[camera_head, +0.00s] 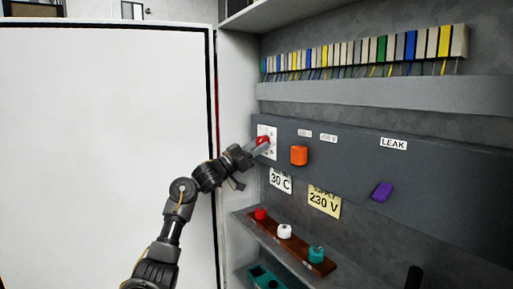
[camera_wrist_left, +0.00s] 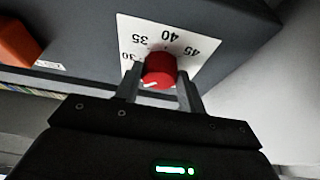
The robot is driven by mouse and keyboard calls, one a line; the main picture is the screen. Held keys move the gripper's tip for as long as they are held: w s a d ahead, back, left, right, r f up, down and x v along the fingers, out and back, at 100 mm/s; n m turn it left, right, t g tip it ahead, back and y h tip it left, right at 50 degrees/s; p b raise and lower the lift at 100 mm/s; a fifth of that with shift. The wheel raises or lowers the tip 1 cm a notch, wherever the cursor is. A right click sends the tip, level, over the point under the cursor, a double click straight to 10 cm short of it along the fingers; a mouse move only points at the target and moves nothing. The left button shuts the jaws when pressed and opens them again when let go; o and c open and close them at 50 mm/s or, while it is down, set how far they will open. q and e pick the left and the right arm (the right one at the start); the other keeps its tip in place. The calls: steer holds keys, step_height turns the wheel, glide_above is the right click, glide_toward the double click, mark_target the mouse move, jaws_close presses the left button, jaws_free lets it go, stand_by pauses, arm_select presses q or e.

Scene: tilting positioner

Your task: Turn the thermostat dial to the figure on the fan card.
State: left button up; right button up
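The red thermostat dial (camera_head: 262,141) sits on a white scale plate (camera_head: 271,153) at the panel's left end. In the left wrist view, the dial (camera_wrist_left: 160,70) has 30, 35, 40 and 45 readable around it. A short white mark on the dial points to the lower left in that view. My left gripper (camera_head: 259,147) is at the dial, with its fingers (camera_wrist_left: 161,84) on either side and seemingly touching it. A white card (camera_head: 281,181) below the panel reads 30 C; its heading is too small to read. My right gripper is out of view.
An orange knob (camera_head: 299,155) is right of the dial, and a purple knob (camera_head: 381,191) sits under the LEAK label (camera_head: 393,144). A yellow card (camera_head: 324,201) reads 230 V. A lower shelf bears a brown strip (camera_head: 299,246) with red, white and teal knobs.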

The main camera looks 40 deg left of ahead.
arm_select(q)
steer(key=shift+c, duration=0.6)
steer(key=shift+a+m, duration=0.1)
steer(key=shift+m, duration=0.5)
steer(key=shift+m+h, duration=0.3)
steer(key=shift+m, duration=0.1)
steer(key=m+g+h, duration=0.1)
steer(key=m, duration=0.2)
steer(key=shift+a+h+b, duration=0.2)
steer(key=shift+h+b, duration=0.15)
steer(key=shift+h, duration=0.05)
steer(key=m, duration=0.2)
steer(key=m+g+h, duration=0.1)
steer(key=shift+a+r+m+p, duration=0.1)
steer(key=shift+r+m+p, duration=0.1)
steer(key=shift+m+p, duration=0.15)
steer(key=shift+m+g+h+p, duration=0.6)
steer(key=shift+m+g+h, duration=0.2)
steer(key=shift+m, duration=1.05)
steer(key=shift+w, duration=0.1)
